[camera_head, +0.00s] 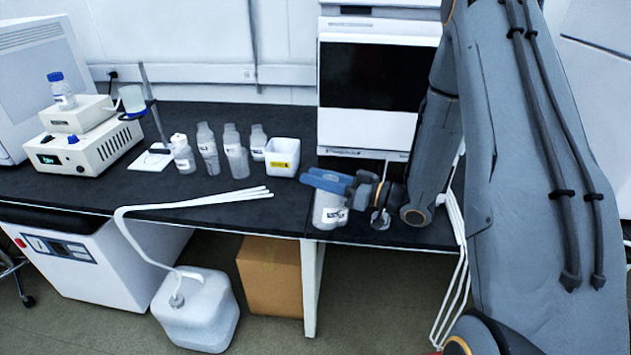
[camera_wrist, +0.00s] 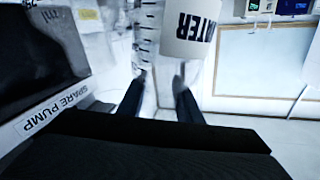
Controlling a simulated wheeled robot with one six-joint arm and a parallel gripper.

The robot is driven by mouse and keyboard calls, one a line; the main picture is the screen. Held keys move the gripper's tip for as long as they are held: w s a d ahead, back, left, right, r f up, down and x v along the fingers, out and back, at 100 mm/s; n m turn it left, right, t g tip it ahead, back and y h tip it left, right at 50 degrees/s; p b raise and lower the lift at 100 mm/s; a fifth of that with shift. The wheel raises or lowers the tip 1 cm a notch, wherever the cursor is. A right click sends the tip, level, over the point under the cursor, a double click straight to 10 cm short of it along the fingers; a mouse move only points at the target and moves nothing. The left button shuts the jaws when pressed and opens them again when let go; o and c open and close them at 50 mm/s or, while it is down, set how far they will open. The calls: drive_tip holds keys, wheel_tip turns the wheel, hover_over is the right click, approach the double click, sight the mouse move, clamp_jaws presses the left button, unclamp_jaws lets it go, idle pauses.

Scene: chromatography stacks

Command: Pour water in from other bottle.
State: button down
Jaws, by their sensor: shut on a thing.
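A clear bottle with a white label stands upright, or nearly so, at the front edge of the black bench in the head view (camera_head: 328,212). My gripper (camera_head: 328,182) is over its top, with its blue fingers pointing left. In the wrist view the fingers (camera_wrist: 159,79) are on either side of a clear, graduated bottle with a label reading "WATER" (camera_wrist: 196,28), which appears upside down there. My gripper is shut on this bottle. Whether its base touches the bench cannot be told. Several other clear bottles (camera_head: 235,152) stand farther back, left of my gripper.
A white open box with a yellow label (camera_head: 282,157) stands behind my gripper. White tubes (camera_head: 205,201) lie along the bench front. A large instrument (camera_head: 368,90) stands behind on the right. A white device with a blue-capped bottle (camera_head: 84,142) is at the left. The bench's front left is mostly clear.

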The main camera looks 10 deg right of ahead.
drive_tip(key=shift+w+d+r+m+p, duration=0.2)
drive_tip(key=shift+r+m+p, duration=0.15)
drive_tip(key=shift+r, duration=0.2)
drive_tip(key=shift+w+d+r+m+p, duration=0.1)
drive_tip(key=shift+w+r+m+p, duration=0.2)
drive_tip(key=shift+r, duration=0.2)
drive_tip(key=shift+s, duration=0.1)
drive_tip(key=shift+w+d+r+m+p, duration=0.3)
drive_tip(key=shift+r+m+p, duration=0.3)
drive_tip(key=shift+m+p, duration=0.05)
drive_tip(key=shift+w+d+f+m, duration=0.1)
drive_tip(key=shift+w+f+m, duration=0.1)
drive_tip(key=shift+m, duration=0.4)
drive_tip(key=shift+f+m+p, duration=0.3)
drive_tip(key=shift+m, duration=0.3)
